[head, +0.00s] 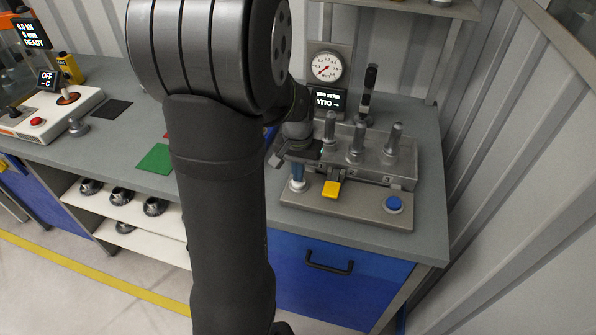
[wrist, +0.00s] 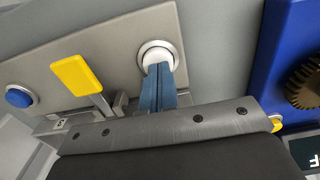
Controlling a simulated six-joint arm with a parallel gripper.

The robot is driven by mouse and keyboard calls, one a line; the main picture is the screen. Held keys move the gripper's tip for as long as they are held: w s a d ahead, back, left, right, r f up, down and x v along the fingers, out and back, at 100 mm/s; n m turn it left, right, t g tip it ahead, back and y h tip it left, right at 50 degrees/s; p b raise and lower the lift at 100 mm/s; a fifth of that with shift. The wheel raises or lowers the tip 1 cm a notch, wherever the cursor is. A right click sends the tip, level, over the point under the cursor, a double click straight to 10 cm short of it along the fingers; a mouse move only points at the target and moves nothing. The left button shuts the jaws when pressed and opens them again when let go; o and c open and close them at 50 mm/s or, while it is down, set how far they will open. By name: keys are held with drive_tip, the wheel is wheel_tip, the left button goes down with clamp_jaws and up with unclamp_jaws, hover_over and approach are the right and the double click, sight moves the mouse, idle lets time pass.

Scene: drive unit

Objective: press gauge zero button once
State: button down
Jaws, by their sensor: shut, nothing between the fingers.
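A white round button (wrist: 158,53) in a pale ring sits on the grey base plate (head: 347,205); in the head view it (head: 298,187) is at the plate's left. My gripper (wrist: 160,68) has its blue fingers together and empty, pointing down at the white button. In the head view the fingertips (head: 297,178) are right over the button. I cannot tell whether they touch it. A blue button (head: 393,204) is at the plate's right end, also in the wrist view (wrist: 19,96). No button label is legible. A round gauge (head: 324,67) with a red needle stands behind.
A yellow-ended lever (head: 331,189) stands between the two buttons, close to my fingers; it also shows in the wrist view (wrist: 77,75). A metal block with upright posts (head: 357,141) is behind. A small display (head: 327,102) is partly hidden by my arm. A blue part with a brown gear (wrist: 307,82) is at the wrist view's right.

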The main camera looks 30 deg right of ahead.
drive_tip(key=shift+s+a+f, duration=0.15)
drive_tip(key=shift+f, duration=0.9)
drive_tip(key=shift+r, duration=0.45)
wheel_tip(320, 180, up, 14)
